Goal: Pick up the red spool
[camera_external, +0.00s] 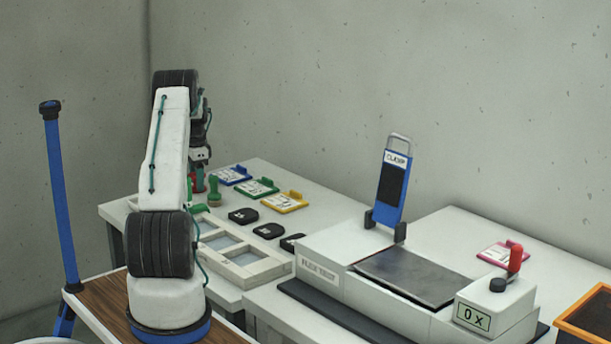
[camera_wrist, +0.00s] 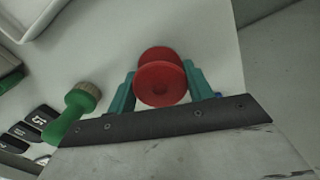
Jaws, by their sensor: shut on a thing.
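The red spool (camera_wrist: 160,82) is between the two green fingers of my gripper (camera_wrist: 160,90) in the wrist view. The fingers touch it from both sides, and my gripper is shut on it. In the external view, a small red part of the spool (camera_external: 198,180) shows at the end of my arm, over the left part of the white table. Most of it is hidden there by my arm. Whether the spool touches the table is hard to tell.
A green-handled tool (camera_wrist: 75,112) stands close left of my gripper; it also shows in the external view (camera_external: 214,192). Blue, green and yellow cards (camera_external: 257,188) and several black pads (camera_external: 243,216) lie to the right. A white divided tray (camera_external: 250,268) is at the table's front. A press machine (camera_external: 390,280) stands further right.

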